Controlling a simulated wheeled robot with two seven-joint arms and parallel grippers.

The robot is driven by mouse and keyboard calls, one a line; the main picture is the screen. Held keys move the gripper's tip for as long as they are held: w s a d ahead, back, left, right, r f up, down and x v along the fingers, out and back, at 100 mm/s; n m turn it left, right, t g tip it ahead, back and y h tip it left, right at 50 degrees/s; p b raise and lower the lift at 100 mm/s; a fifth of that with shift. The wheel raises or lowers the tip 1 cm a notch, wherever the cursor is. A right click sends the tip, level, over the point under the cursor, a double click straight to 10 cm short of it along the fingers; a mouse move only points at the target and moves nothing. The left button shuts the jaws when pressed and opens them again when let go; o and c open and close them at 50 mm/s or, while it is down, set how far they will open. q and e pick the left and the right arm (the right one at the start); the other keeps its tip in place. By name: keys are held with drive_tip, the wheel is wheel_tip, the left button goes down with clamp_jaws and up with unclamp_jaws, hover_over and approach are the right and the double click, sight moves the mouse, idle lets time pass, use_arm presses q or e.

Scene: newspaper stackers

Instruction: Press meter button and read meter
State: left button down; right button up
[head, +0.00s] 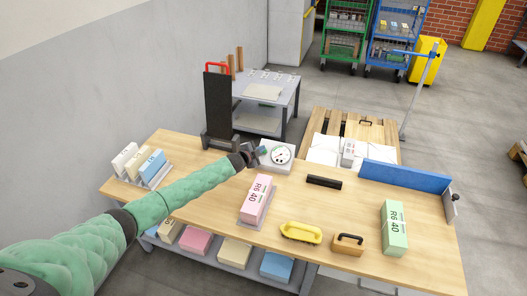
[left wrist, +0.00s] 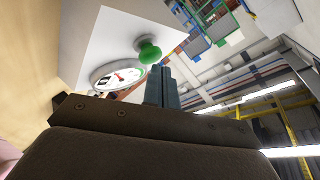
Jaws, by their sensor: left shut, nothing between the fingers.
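The meter (head: 276,155) is a white box with a round white dial on the wooden table. In the left wrist view its dial (left wrist: 118,75) shows a red needle; the reading is too small to make out. The green button (left wrist: 149,51) sticks out of the white box beside the dial. My left gripper (head: 255,153) is at the left side of the meter. In the left wrist view its shut, empty fingers (left wrist: 161,86) are close to the button; I cannot tell if they touch it. In the head view the gripper hides the button. My right gripper is not in view.
A black stand with a red handle (head: 217,105) rises behind the gripper. A pink block (head: 257,198), a yellow tool (head: 301,232), a black bar (head: 324,182) and a green block (head: 393,228) stand on the table (head: 215,225). A blue panel (head: 405,176) edges its right side.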

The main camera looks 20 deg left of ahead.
use_arm(q)
drive_tip(key=shift+w+f+b, duration=0.2)
drive_tip(key=shift+f+b, duration=0.2)
idle(0.8)
drive_tip(key=shift+r, duration=0.1)
drive_tip(key=shift+s+r+p, duration=0.4)
drive_tip(key=shift+r+p, duration=0.3)
drive_tip(key=shift+p, duration=0.1)
drive_tip(key=s+r+p, duration=0.1)
drive_tip(key=r+p, duration=0.2)
drive_tip(key=s+r+p, duration=0.1)
drive_tip(key=shift+s+r, duration=0.15)
drive_tip(key=shift+s, duration=0.15)
idle(0.6)
